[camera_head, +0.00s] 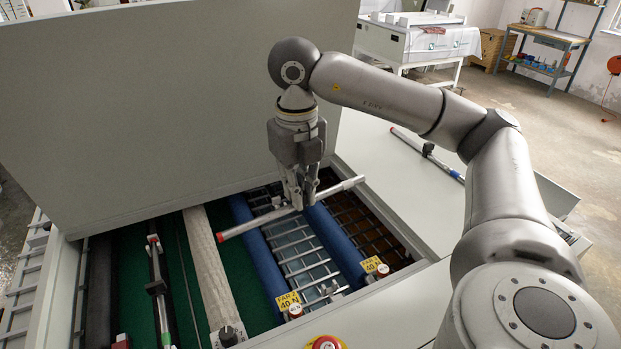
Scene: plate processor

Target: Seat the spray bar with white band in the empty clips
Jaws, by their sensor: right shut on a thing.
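My right gripper (300,205) is shut on a pale grey spray bar (255,223) and holds it over the open processor, above the blue rollers (331,240). The bar slants from a reddish end at lower left to a paler end at upper right, beyond the fingers. A white band on it is too small to make out for sure. A small grey fitting (329,288) sits low between the blue rollers; I cannot tell whether it is an empty clip. My left gripper is not in view.
Another bar with a red end (408,138) lies on the right deck (385,165). The raised lid (170,100) stands behind. Yellow tags (288,300) and a red button (327,343) are in front.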

